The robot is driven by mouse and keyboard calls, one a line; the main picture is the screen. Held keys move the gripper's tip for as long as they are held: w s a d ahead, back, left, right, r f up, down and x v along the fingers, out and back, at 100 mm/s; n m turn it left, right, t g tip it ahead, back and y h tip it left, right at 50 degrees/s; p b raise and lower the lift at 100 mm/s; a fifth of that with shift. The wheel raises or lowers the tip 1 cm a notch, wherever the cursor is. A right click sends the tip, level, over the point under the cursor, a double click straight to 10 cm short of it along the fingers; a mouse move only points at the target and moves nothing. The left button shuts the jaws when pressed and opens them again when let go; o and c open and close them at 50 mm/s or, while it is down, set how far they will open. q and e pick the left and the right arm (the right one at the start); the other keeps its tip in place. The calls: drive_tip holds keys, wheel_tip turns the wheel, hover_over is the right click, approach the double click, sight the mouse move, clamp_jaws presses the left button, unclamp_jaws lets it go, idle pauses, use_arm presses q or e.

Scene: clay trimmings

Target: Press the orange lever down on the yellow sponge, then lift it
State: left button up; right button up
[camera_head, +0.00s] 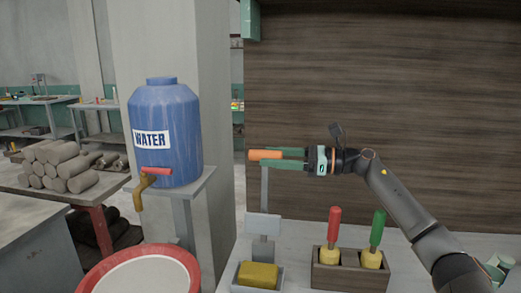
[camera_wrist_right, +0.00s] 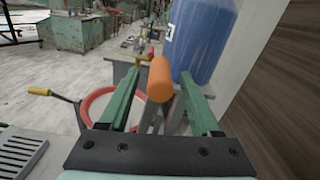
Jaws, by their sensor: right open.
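The orange lever (camera_head: 266,155) is a short orange handle on a grey arm, standing raised above the table; it also shows in the right wrist view (camera_wrist_right: 159,79). In the right wrist view there are gaps between handle and fingers. My left gripper is not in view.
A wooden holder (camera_head: 322,282) with a red-handled tool (camera_head: 334,226) and a green-handled tool (camera_head: 377,229) stands right of the sponge. A blue water barrel (camera_head: 183,110) on a stand and a red-rimmed basin (camera_head: 92,277) are to the left. A wooden wall rises behind.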

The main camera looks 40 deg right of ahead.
sight(260, 156)
drive_tip(key=shift+p+x, duration=0.5)
drive_tip(key=shift+x, duration=1.2)
clamp_jaws()
